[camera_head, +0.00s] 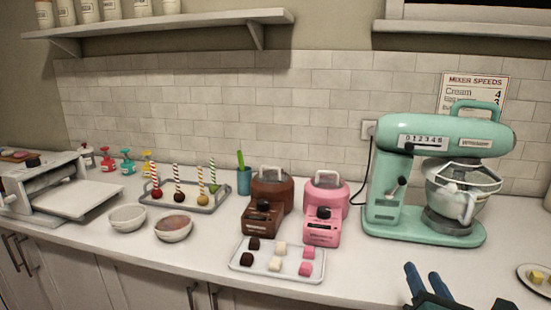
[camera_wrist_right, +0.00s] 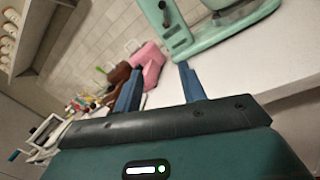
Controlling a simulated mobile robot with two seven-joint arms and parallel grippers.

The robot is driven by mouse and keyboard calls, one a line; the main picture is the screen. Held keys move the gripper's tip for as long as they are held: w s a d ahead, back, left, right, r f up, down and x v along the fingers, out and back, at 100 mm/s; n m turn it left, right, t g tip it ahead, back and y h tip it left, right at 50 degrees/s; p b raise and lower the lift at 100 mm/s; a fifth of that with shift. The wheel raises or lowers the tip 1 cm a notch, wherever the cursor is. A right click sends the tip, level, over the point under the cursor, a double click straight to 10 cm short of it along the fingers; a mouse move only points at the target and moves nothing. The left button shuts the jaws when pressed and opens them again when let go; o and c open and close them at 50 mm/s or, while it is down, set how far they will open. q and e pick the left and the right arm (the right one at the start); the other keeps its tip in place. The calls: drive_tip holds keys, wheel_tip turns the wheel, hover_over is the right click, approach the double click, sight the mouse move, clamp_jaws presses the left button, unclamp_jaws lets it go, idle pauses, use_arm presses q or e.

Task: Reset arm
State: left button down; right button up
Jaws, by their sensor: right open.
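My right gripper (camera_head: 428,283) shows at the bottom right of the head view, in front of the counter below the green mixer. Its two blue fingers are apart with nothing between them. In the right wrist view the right gripper (camera_wrist_right: 160,85) is also open and empty, with the counter, the pink machine and the mixer beyond its fingers. My left gripper does not show in either view.
A green stand mixer (camera_head: 383,210) stands at the right of the white counter (camera_head: 345,275). Brown (camera_head: 268,192) and pink (camera_head: 325,196) machines stand mid-counter behind a tray of small cubes (camera_head: 300,277). Two bowls (camera_head: 127,222) and a rack of cake pops (camera_head: 165,204) are further left.

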drive_tip(key=s+a+f+m+g+y+p, duration=0.1)
drive_tip(key=s+a+f+m+g, duration=0.3)
drive_tip(key=f+m, duration=0.7)
drive_tip(key=s+a+f+m+g+y+p, duration=0.2)
drive_tip(key=s+a+f+m+g+y, duration=0.2)
drive_tip(key=s+a+f+m, duration=0.4)
drive_tip(key=s+f+m, duration=0.4)
drive_tip(key=m, duration=0.4)
drive_tip(key=shift+f, duration=0.2)
drive_tip(key=shift+s+a, duration=0.1)
idle(0.8)
